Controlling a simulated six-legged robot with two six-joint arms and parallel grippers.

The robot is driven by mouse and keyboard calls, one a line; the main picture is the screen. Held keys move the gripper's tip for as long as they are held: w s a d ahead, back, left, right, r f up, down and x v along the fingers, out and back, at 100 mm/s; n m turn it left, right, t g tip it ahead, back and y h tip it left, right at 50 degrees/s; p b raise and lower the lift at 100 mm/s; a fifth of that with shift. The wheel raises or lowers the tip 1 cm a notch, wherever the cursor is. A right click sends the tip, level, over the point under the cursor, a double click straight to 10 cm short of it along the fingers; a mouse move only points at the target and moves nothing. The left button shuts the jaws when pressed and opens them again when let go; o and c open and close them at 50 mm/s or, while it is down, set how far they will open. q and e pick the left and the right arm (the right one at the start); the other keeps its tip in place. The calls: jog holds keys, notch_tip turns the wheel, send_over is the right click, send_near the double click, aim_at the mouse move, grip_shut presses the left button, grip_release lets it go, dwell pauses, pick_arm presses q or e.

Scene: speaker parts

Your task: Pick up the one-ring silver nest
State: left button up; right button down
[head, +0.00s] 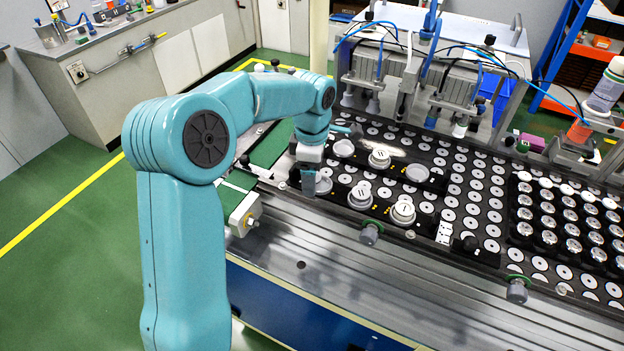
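Several silver round nests sit in two rows in black trays on the workbench. The back row has an empty-looking nest (343,148), a nest with a white marked top (379,159) and another empty-looking nest (417,173). The front row has an empty-looking nest (324,184), a nest with stacked white tops (359,198) and a nest with white tops at the right (403,212). The ring counts are too small to tell. My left gripper (308,188) points down at the left end of the front row, beside or over its first nest. Its finger gap is hidden. My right gripper is not in view.
A dark plate with many white discs (465,170) lies around and behind the trays. A black rack of silver parts (570,228) is at the right. Pneumatic fixtures (455,95) stand behind. The metal front ledge (310,250) is mostly clear, with dark knobs (371,232) along its edge.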

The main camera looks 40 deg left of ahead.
pick_arm(q)
jog(key=shift+s+r, duration=0.1)
jog(key=shift+c, duration=0.9)
jog(key=shift+w+f, duration=0.2)
jog(key=shift+w, duration=0.1)
jog(key=c, duration=1)
jog(key=shift+s, duration=0.1)
jog(key=shift+r, duration=0.1)
